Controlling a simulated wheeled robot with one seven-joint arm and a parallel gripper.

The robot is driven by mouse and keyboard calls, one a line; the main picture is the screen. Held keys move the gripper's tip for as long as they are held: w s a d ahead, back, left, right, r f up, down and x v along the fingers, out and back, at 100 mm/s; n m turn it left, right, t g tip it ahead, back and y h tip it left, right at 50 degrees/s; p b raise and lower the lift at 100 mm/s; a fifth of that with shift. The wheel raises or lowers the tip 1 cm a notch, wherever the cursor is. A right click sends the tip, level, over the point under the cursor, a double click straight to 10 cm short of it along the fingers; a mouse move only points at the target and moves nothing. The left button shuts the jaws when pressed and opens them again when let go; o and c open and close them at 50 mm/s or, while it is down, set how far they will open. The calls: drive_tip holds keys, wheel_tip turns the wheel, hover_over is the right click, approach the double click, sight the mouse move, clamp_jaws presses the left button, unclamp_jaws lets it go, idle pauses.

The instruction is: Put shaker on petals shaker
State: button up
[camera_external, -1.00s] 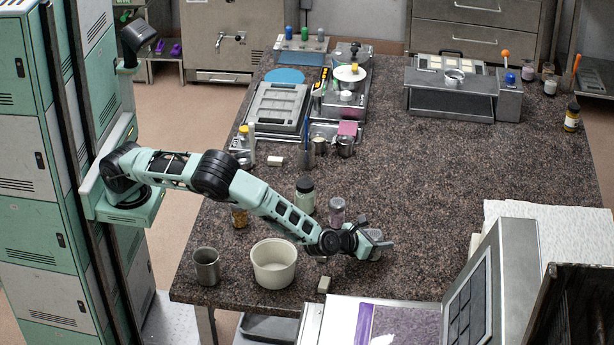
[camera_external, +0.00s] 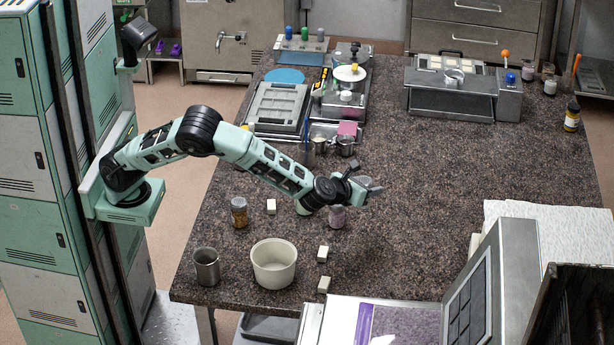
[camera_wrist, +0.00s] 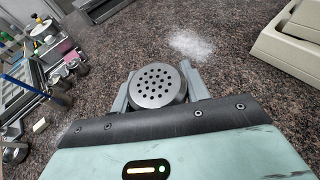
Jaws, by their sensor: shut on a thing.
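My gripper (camera_external: 362,183) is above the table, shut on a shaker. In the wrist view the shaker's round grey perforated lid (camera_wrist: 157,86) sits between the two fingers and faces the camera; its body is hidden below. A jar with lilac contents (camera_external: 337,217), probably the petals shaker, stands on the table just below and left of my gripper in the external view; its top is partly covered by my arm. I cannot tell whether the held shaker touches it. A pale green jar (camera_external: 303,209) beside it is mostly hidden behind my arm.
An amber jar (camera_external: 239,212), a metal cup (camera_external: 206,267), a cream bowl (camera_external: 273,264) and small white blocks (camera_external: 322,254) stand at the front left. White powder (camera_wrist: 192,45) lies on the table. The table's middle right (camera_external: 470,190) is clear.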

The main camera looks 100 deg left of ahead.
drive_tip(key=s+a+r+n+g+y+p, duration=0.2)
drive_tip(key=s+a+r+n+g, duration=0.1)
drive_tip(key=s+a+r, duration=0.3)
drive_tip(key=f, duration=0.3)
drive_tip(key=s+f+p, duration=0.1)
drive_tip(key=f, duration=0.3)
drive_tip(key=s+f, duration=0.1)
drive_tip(key=f, duration=0.3)
drive_tip(key=shift+a, duration=0.4)
drive_tip(key=shift+f, duration=0.15)
drive_tip(key=o, duration=1)
